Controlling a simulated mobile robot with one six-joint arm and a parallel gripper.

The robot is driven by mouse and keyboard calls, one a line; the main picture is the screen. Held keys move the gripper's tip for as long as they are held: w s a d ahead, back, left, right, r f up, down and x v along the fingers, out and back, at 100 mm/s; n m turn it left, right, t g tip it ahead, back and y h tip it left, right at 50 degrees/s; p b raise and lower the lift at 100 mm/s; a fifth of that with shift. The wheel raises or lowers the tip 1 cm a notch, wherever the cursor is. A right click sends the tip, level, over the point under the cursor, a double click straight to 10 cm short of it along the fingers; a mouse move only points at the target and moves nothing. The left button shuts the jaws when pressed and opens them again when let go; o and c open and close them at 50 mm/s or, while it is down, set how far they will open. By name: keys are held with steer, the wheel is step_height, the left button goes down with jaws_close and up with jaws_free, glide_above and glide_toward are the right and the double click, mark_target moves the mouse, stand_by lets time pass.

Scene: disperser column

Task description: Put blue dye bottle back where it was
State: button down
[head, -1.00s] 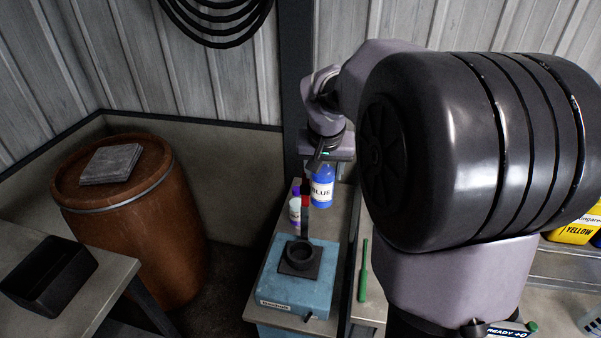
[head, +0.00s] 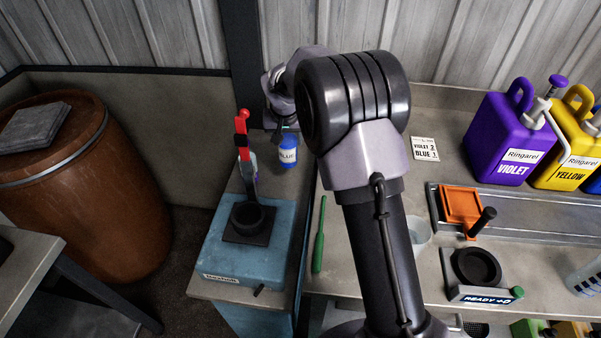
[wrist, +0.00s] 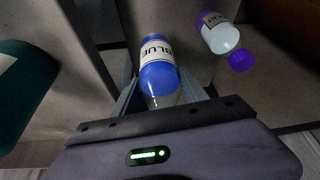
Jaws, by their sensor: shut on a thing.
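The blue dye bottle (head: 288,152), with a white label reading BLUE, is at the far end of the narrow left bench, behind the blue machine. My gripper (head: 284,131) is above it and shut on its upper part. In the wrist view the bottle (wrist: 157,62) sits between the two fingers of the gripper (wrist: 165,98). I cannot tell whether the blue bottle touches the bench.
The blue machine (head: 240,255) with a red-handled lever (head: 242,130) stands in front. A green stick (head: 319,235) lies right of it. Violet (head: 500,135) and yellow (head: 565,150) canisters stand at the right; a card (head: 424,148) reads VIOLET 2, BLUE 3.

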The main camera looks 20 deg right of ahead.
mark_target(288, 161)
steer(key=f+b, duration=0.2)
steer(key=f, duration=0.2)
steer(key=f+b, duration=0.1)
steer(key=f, duration=0.4)
steer(key=shift+s+a+b, duration=0.1)
steer(key=shift+s+b, duration=0.1)
steer(key=shift+b, duration=0.2)
steer(key=c, duration=0.6)
jaws_free()
steer(key=shift+r, duration=0.1)
steer(key=s+r+m+y+p, duration=0.1)
steer(key=s+r+p, duration=0.1)
steer(key=s+r, duration=0.8)
steer(key=s+r+p, duration=0.3)
steer(key=s+r, duration=0.4)
steer(key=r, duration=0.6)
steer(key=s+a+r+y, duration=0.1)
steer(key=s+a, duration=0.1)
steer(key=s, duration=0.9)
steer(key=s+a+r+t+y, duration=0.1)
steer(key=s, duration=1.1)
steer(key=shift+a+r+m, duration=0.2)
steer(key=shift+a+m, duration=0.2)
steer(key=shift+s, duration=0.15)
